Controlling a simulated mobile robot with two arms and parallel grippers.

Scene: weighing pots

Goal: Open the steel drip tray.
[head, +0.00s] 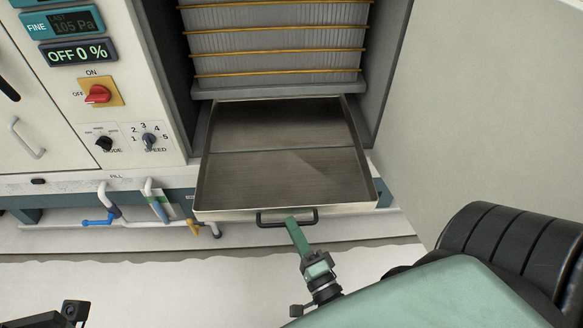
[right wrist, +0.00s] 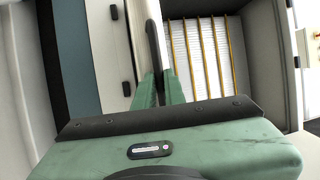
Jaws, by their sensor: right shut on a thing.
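The steel drip tray (head: 285,180) is pulled well out of the bottom of the cabinet bay and lies level, empty. Its black handle (head: 264,222) is on the front face. My right gripper (head: 291,222) is shut on the handle, near its right part. In the right wrist view the green fingers (right wrist: 161,88) close around the dark handle (right wrist: 154,45). A dark part of my left arm shows at the lower left of the head view, but its fingers are not visible.
Ribbed panels with orange strips (head: 277,52) stand in the bay above the tray. A control panel with a red switch (head: 97,94) is at left. Pipes with a blue valve (head: 98,220) run low at left. A large pale panel (head: 480,110) stands at right.

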